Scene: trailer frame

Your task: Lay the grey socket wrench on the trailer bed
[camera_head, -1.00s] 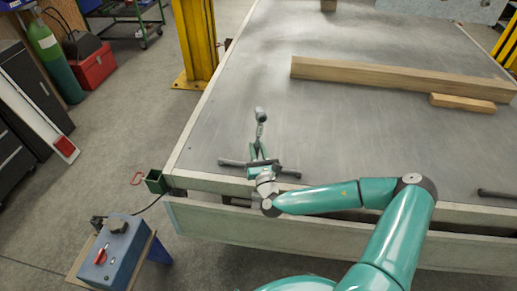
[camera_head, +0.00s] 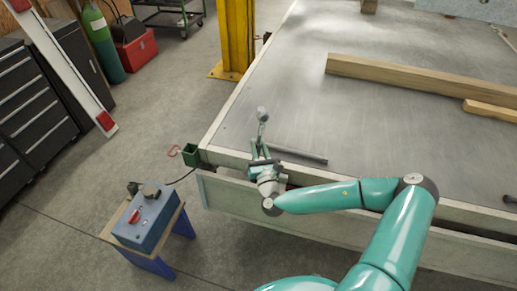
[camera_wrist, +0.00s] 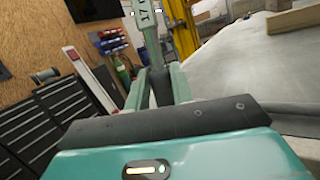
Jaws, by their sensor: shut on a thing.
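The grey socket wrench (camera_head: 262,116) stands up out of my gripper (camera_head: 259,149), its rounded head away from the fingers. My gripper is shut on its shank, with one green finger on each side. In the wrist view the wrench (camera_wrist: 149,32) rises between the fingers (camera_wrist: 158,75) and shows the marking 17; its far end is cut off. The trailer bed (camera_head: 345,120) is a grey metal sheet with a pale rim. My gripper is above its near-left edge. I cannot tell the exact height of the wrench over the bed.
A dark rod (camera_head: 301,154) lies on the bed just right of my gripper. Timber beams (camera_head: 400,82) lie farther back. A blue control box (camera_head: 148,221) stands on a stool at left. The bed's middle is clear.

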